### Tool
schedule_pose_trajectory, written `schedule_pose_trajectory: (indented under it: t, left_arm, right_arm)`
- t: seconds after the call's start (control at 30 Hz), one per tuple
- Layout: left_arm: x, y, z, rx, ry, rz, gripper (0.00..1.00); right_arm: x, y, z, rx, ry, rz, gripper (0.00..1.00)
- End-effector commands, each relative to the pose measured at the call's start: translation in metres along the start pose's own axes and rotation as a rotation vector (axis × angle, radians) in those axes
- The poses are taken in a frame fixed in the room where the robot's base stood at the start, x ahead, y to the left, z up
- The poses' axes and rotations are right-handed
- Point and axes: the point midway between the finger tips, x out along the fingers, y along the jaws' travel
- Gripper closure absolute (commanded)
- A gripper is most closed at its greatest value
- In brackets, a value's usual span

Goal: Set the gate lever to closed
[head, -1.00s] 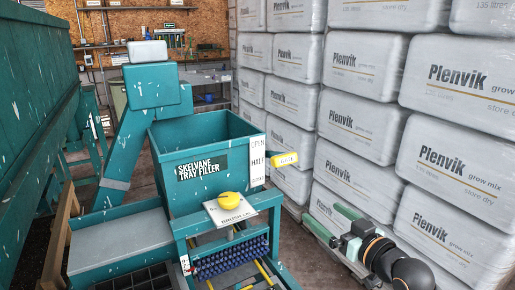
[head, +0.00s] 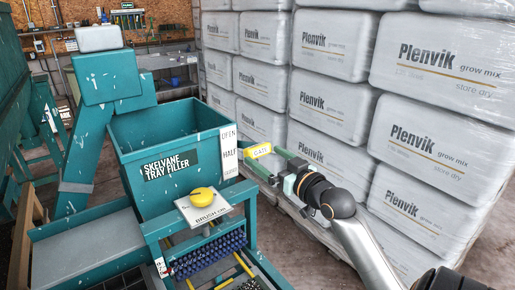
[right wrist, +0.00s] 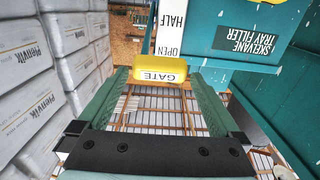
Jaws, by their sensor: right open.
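The gate lever's yellow handle (head: 257,151), marked GATE, sticks out at the right side of the teal tray filler hopper (head: 165,135). Beside it is a white scale plate (head: 229,152) with OPEN at the top, HALF in the middle and a small lower label too small to read. In the head view the handle is about level with HALF. My right gripper (head: 262,162) is open at the handle. In the right wrist view the handle (right wrist: 160,71) lies centred between the green fingertips, with gaps at both sides. My left gripper is out of view.
A yellow knob (head: 203,196) on a BRUSH plate sits at the hopper's front, above a blue-black brush roller (head: 208,254). Stacked white Plenvik bags (head: 330,100) form a wall close to the right of my arm. Bare floor shows between machine and bags.

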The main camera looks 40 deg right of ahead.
Motion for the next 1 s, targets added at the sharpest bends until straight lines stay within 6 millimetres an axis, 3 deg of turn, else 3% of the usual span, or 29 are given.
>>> schedule_pose_trajectory:
  t: [0.1,0.3,0.7,1.0]
  left_arm:
    - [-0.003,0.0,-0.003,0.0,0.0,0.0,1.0]
    - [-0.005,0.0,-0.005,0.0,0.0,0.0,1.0]
    - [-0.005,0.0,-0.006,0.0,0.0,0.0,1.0]
    - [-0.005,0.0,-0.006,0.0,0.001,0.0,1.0]
  right_arm:
    - [0.019,0.0,-0.002,0.001,0.002,0.001,0.0]
    - [0.039,0.0,0.0,0.001,-0.001,0.001,0.0]
    - [0.044,0.0,0.001,0.0,-0.001,0.0,0.01]
    - [0.043,0.0,0.001,0.0,-0.001,0.0,0.35]
